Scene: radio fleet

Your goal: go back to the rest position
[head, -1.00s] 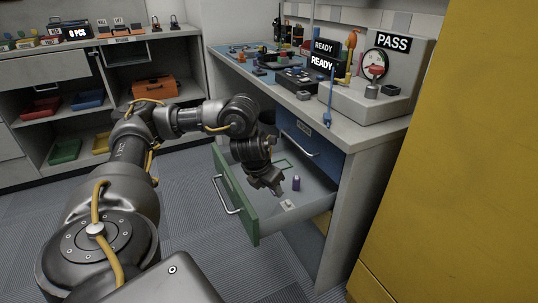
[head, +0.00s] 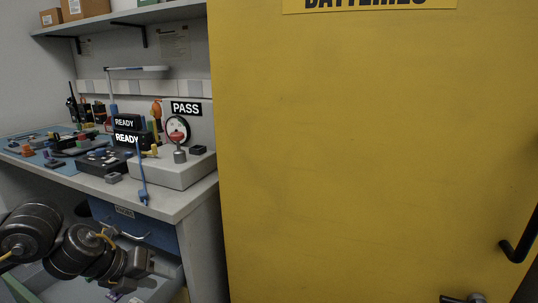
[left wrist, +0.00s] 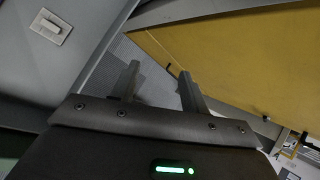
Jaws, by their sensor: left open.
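My left gripper (head: 152,264) is at the lower left of the head view, its arm coming in from the left edge. In the left wrist view, its two fingers (left wrist: 158,72) stand apart with nothing between them. It is over or close by the open drawer (head: 165,287) under the workbench; the exact height is unclear. My right gripper cannot be made out.
A yellow battery cabinet (head: 360,150) with a black handle (head: 520,235) fills the right side. The workbench (head: 185,200) holds a grey test stand (head: 175,168), READY displays (head: 127,138) and several small parts. A closed blue drawer (head: 150,232) is above the open one.

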